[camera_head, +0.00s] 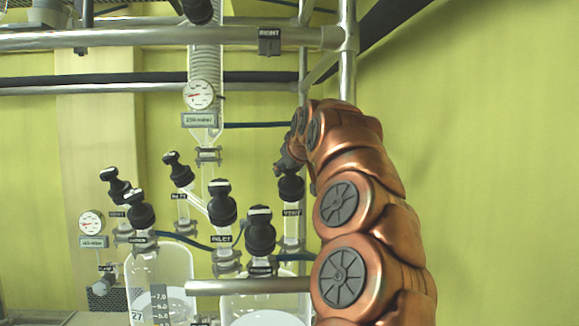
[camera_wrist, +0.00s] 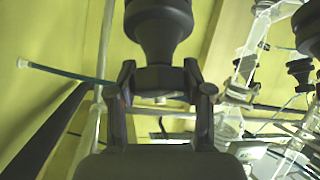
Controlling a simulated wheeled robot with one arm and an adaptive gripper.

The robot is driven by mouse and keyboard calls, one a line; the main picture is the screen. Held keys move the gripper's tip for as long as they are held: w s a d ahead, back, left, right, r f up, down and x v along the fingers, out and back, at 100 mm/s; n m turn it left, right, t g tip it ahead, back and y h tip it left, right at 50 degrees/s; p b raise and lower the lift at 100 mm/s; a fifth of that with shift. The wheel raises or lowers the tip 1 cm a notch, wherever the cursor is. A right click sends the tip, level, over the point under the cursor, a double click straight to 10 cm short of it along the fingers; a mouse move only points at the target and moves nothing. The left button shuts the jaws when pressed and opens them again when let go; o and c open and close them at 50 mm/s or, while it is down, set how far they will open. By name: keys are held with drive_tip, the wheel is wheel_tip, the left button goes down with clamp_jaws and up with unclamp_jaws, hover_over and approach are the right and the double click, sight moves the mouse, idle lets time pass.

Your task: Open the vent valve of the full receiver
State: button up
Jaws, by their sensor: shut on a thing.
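A black valve knob (camera_head: 291,187) with a label that seems to read VENT (camera_head: 292,212) stands on a glass neck at the right-hand vessel (camera_head: 265,305). My gripper (camera_head: 284,164) is at this knob, partly hidden by my copper-coloured arm. In the wrist view my gripper (camera_wrist: 158,80) has its two fingers shut on the black knob (camera_wrist: 160,28), one on each side. The left-hand vessel (camera_head: 158,262) has a scale and whitish contents. The right-hand vessel is cut off below, so its level is hard to compare. Another vent knob (camera_head: 115,184) stands at the far left.
Inlet knobs (camera_head: 221,203) and (camera_head: 179,170) and further black knobs (camera_head: 260,232) stand close to the left of my gripper. A metal rail (camera_head: 150,38) with a RIGHT sign (camera_head: 269,42) crosses above. A dial gauge (camera_head: 198,95) hangs in the middle. The right wall side is clear.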

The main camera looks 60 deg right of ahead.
drive_tip(key=o, duration=1.2)
drive_tip(key=v, duration=1.2)
